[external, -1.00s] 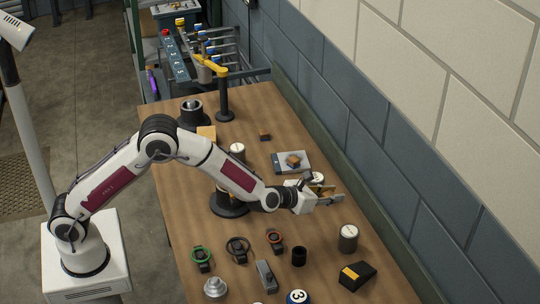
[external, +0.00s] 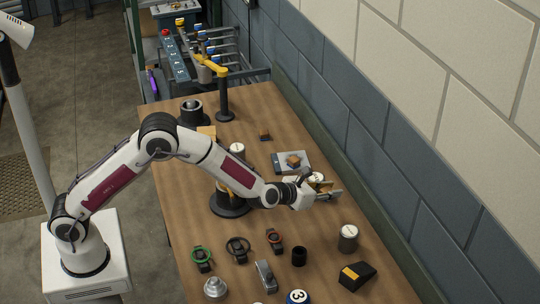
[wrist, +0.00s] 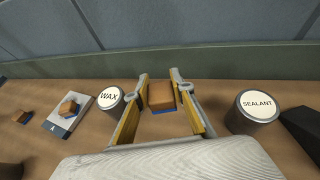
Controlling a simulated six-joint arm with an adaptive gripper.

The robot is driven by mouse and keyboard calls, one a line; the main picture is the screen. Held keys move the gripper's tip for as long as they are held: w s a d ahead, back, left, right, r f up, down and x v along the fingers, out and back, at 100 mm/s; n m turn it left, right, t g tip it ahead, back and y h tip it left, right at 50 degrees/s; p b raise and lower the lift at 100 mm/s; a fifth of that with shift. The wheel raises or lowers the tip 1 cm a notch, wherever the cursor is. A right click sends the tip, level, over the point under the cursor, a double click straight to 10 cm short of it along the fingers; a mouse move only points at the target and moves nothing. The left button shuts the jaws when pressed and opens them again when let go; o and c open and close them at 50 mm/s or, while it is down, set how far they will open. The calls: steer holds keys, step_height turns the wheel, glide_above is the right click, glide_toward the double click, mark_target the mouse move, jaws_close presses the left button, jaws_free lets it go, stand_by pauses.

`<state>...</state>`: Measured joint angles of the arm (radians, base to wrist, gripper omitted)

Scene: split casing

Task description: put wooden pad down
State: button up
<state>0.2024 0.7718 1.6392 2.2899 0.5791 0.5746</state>
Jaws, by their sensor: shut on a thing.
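A brown wooden pad with a blue underside (wrist: 160,96) sits between the fingertips of my gripper (wrist: 161,86) in the wrist view. The fingers are shut on it, and their inner faces are yellow. In the external view my gripper (external: 328,195) is over the right side of the table, near the wall; the held pad is hard to make out there. I cannot tell whether its blue underside touches the table. Another wooden pad (wrist: 68,108) lies on a pale plate marked A (wrist: 52,126), and a smaller-looking one (wrist: 23,117) lies on the wood farther left.
A WAX can (wrist: 111,99) stands close left of my fingers, and a SEALANT can (wrist: 254,112) stands to the right. A black block with a yellow band (external: 357,275) lies beyond it. Watches, a cup and a ball (external: 298,298) occupy the near table. The wall borders the table.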

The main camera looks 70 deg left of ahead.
steer(key=s+a+r+n+g+y, duration=0.1)
steer(key=a+n+g+y, duration=0.1)
steer(key=a, duration=1.4)
steer(key=s+a+r+n+g+y, duration=0.1)
steer(key=s+a+n+y, duration=0.1)
steer(key=a, duration=1.5)
steer(key=shift+s+a+n+g+y, duration=0.3)
steer(key=shift+n+g+y, duration=0.1)
steer(key=shift+n+y, duration=0.55)
glide_above(282, 156)
steer(key=shift+a+f, duration=0.15)
steer(key=shift+f, duration=3.05)
steer(key=shift+f, duration=1.85)
steer(key=shift+f, duration=0.15)
steer(key=o, duration=0.7)
steer(key=shift+c, duration=0.2)
